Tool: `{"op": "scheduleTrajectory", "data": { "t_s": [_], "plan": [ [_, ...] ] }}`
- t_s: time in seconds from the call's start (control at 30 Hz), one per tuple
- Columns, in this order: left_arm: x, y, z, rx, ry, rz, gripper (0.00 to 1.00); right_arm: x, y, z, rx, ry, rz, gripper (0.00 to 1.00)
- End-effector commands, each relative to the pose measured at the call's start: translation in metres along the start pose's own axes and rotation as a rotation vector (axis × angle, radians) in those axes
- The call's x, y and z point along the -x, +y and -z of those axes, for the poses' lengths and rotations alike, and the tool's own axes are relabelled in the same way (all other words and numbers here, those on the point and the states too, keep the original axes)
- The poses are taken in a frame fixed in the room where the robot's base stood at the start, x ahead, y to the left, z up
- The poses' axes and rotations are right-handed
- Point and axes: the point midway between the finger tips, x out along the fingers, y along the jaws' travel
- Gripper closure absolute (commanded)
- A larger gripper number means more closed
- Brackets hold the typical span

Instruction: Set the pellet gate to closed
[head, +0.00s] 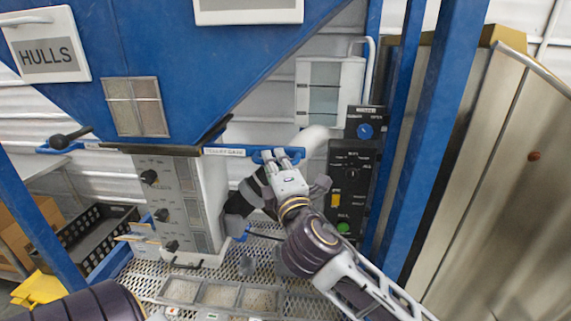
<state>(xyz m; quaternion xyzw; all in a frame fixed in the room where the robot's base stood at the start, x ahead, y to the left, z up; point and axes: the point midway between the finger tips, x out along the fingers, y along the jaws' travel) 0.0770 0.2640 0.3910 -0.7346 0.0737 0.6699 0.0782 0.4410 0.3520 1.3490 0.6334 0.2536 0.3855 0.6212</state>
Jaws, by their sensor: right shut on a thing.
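The pellet gate (225,152) is a blue slide bar with a white label, under the right side of the blue hopper. Its right part runs out to my right gripper (281,157). My right gripper is shut on the pellet gate at that outer end, with its fingers around the blue bar. The fingers hide part of the grip. My left gripper is out of view; only a dark part of my left arm shows at the bottom left.
A black-knobbed lever (70,137) sticks out at the hopper's left. A grey box with black knobs (178,205) stands below the hopper. A black control panel (352,180) and a blue post (435,130) stand right of my gripper. Sample trays (218,296) lie below.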

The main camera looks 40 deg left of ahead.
Motion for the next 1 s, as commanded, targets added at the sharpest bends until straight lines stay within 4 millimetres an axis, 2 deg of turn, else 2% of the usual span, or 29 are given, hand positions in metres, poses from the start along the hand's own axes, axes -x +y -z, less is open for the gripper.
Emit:
{"op": "scheduleTrajectory", "data": {
  "t_s": [0.37, 0.4, 0.57, 1.0],
  "plan": [
    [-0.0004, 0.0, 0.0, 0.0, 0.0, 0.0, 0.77, -0.0007, -0.0007, 0.0059, -0.001, 0.005, 0.001, 1.0],
    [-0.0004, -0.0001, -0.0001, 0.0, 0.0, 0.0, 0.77, -0.0007, -0.0007, 0.006, -0.001, 0.006, 0.001, 0.83],
    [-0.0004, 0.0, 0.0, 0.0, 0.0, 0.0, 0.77, -0.0008, -0.0004, 0.005, -0.001, 0.004, 0.001, 0.65],
    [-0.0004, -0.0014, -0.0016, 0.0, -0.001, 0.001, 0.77, 0.0013, -0.0003, 0.0035, 0.0, 0.001, 0.001, 0.65]
  ]
}}
